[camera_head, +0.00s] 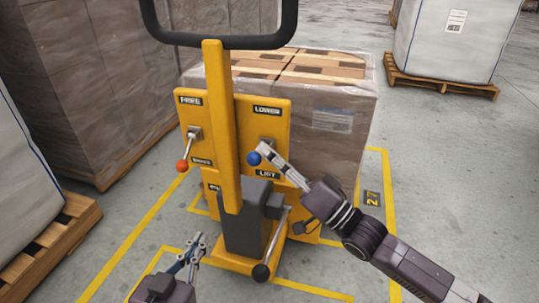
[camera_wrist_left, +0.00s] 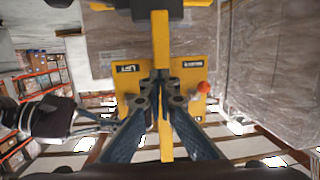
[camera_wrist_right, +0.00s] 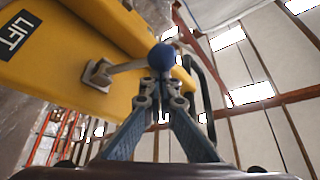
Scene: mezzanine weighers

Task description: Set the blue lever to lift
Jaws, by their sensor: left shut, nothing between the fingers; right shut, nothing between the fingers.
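The blue lever's round knob (camera_head: 254,158) is on the yellow panel (camera_head: 281,118) of the pallet truck, between the "LOWER" label (camera_head: 267,111) above and the "LIFT" label (camera_head: 268,174) below. Its knob points left and slightly down from its mount, towards the mast. My right gripper (camera_head: 265,149) is shut and empty, its tips close beside the knob. In the right wrist view the knob (camera_wrist_right: 162,57) is just beyond the closed tips (camera_wrist_right: 163,85); I cannot tell whether they touch. My left gripper (camera_head: 197,242) is shut and empty, low in front of the truck.
A red-knobbed lever (camera_head: 182,166) is on the panel's left side. The yellow mast (camera_head: 222,130) and black handle (camera_head: 222,41) rise in front. A wrapped pallet load (camera_head: 338,122) stands behind.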

